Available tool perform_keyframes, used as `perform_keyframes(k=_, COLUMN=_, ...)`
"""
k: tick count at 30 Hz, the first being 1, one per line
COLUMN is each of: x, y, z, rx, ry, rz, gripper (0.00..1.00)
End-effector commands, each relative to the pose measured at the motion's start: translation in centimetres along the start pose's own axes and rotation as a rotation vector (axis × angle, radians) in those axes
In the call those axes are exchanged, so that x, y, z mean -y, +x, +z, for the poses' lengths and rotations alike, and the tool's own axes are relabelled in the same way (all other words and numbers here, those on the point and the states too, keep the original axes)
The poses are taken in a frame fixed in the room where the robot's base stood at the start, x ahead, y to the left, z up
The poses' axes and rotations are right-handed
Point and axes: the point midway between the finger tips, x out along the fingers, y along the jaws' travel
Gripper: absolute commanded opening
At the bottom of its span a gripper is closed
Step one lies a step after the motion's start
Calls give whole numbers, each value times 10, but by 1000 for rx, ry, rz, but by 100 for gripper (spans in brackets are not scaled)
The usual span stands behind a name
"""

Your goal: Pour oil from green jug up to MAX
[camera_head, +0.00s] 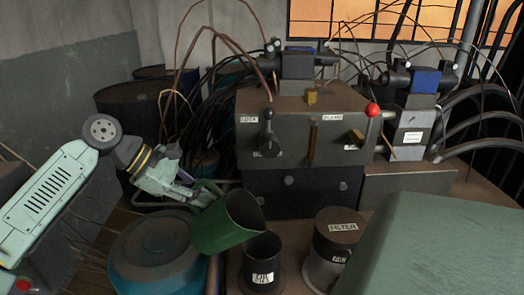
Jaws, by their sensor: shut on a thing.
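The green jug (225,222) is tilted to the right, with its mouth above the left rim of a black cylinder (262,268) that bears a white label. My gripper (192,190) comes from the left and is shut on the jug's handle side. The gripper's fingertips are partly hidden by the jug's handle. I cannot see any oil stream, the oil level or a MAX mark. The inside of the black cylinder looks dark.
A dark cylinder labelled FILTER (336,229) stands right of the black cylinder. A blue drum (150,262) is below my gripper. A grey machine block (300,130) with levers and a red knob (372,110) stands behind. A large green surface (430,245) fills the lower right.

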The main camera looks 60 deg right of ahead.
Motion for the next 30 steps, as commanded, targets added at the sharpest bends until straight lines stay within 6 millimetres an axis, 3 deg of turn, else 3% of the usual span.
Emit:
perform_keyframes(k=18, x=16, y=30, z=-68, rx=569, ry=-153, rz=-182, gripper=0)
perform_keyframes(k=30, x=20, y=32, z=-77, rx=779, ry=-189, rz=-237, gripper=0)
